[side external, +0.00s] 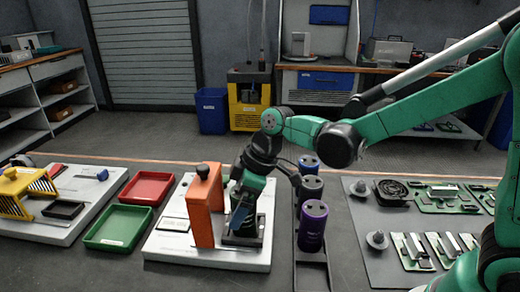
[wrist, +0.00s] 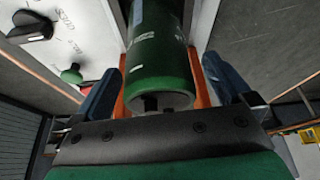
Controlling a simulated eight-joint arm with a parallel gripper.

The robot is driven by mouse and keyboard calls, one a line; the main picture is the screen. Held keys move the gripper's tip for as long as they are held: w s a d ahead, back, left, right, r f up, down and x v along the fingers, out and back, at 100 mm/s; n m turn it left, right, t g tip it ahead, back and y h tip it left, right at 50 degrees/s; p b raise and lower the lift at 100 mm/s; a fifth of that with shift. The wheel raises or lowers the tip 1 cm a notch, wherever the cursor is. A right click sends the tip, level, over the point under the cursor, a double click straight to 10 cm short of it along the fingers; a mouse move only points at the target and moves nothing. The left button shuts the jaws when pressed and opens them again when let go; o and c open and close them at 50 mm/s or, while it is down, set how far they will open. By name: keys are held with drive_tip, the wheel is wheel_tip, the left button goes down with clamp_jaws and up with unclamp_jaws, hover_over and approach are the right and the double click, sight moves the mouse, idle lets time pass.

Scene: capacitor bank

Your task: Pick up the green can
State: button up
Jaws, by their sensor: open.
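The green can (wrist: 160,62) fills the middle of the wrist view, its end with two dark terminals facing the camera. My gripper (wrist: 164,88) is open, with one blue finger on each side of the can. Whether either finger touches it I cannot tell. In the side view my gripper (side external: 241,215) points down at the white panel (side external: 185,250), just right of an orange upright frame (side external: 205,210). The can is not clearly distinguishable there, being hidden by my gripper and the frame.
A dark rack (side external: 310,255) with blue, dark and purple cans stands close on the right. A grey mat (side external: 365,230) with circuit boards lies beyond it. A red tray (side external: 146,188) and a green tray (side external: 118,228) lie left. The wrist view shows a black knob (wrist: 30,27).

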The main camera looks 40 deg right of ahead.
clamp_jaws()
drive_tip(key=shift+r, duration=0.1)
wheel_tip(320, 180, up, 19)
wheel_tip(320, 180, down, 12)
drive_tip(key=m+h, duration=0.1)
drive_tip(key=m, duration=0.1)
drive_tip(key=m+t, duration=0.1)
drive_tip(key=m, duration=0.2)
drive_tip(key=shift+w+d+r+m+h, duration=0.1)
drive_tip(key=shift+d+m+h, duration=0.05)
drive_tip(key=shift+m+h, duration=0.2)
drive_tip(key=shift+f, duration=2.6)
